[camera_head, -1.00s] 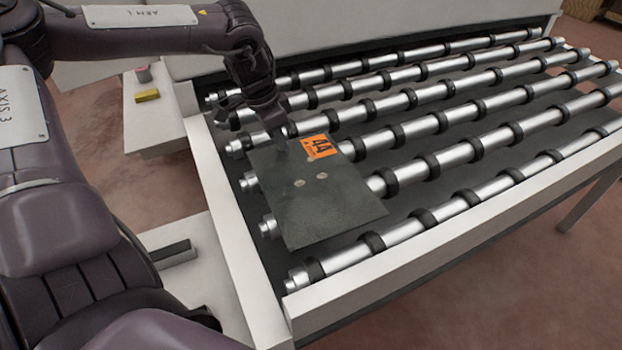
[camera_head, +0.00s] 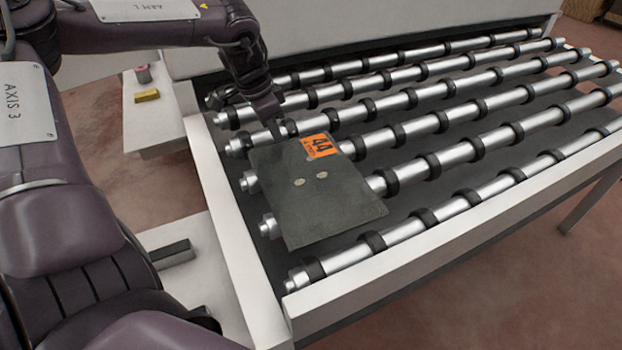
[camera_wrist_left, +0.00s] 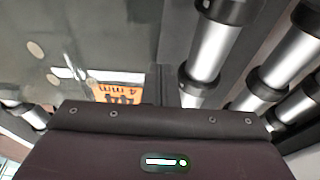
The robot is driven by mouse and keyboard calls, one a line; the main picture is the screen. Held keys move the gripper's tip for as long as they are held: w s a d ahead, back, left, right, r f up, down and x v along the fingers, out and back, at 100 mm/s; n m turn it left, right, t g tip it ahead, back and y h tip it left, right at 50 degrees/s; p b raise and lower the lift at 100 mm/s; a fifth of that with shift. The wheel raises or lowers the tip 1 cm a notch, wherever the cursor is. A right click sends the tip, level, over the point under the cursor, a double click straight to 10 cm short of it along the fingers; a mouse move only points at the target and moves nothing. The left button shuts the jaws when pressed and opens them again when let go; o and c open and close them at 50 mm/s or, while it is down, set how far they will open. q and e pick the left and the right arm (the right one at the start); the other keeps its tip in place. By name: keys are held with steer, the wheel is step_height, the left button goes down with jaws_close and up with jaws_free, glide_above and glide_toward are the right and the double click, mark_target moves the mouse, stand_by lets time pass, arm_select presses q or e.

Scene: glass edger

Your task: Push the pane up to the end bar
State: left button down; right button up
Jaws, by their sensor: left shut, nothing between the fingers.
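My right gripper is out of view.
Several steel rollers with black rings (camera_head: 480,150) extend right, clear of other objects. A white side rail (camera_head: 222,205) stands just left of the pane.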

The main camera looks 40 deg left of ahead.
mark_target(282, 148)
arm_select(q)
steer(key=shift+w+a, duration=0.25)
steer(key=shift+a, duration=0.25)
steer(key=shift+w+a, duration=0.25)
steer(key=shift+a, duration=0.2)
steer(key=shift+f, duration=0.1)
steer(key=shift+f+b, duration=0.7)
steer(key=shift+b, duration=0.2)
steer(key=shift+d, duration=0.15)
steer(key=shift+s+d+b, duration=0.1)
steer(key=shift+s+d, duration=0.6)
steer(key=shift+d, duration=0.55)
steer(key=shift+s+d+b, duration=0.1)
steer(key=shift+s+d, duration=0.55)
steer(key=shift+d, duration=0.6)
steer(key=shift+s+d+b, duration=0.1)
steer(key=shift+s+d, duration=0.6)
steer(key=shift+d, duration=0.55)
steer(key=shift+w+a, duration=0.45)
steer(key=shift+a, duration=0.35)
steer(key=shift+w+a, duration=0.4)
steer(key=shift+a, duration=0.4)
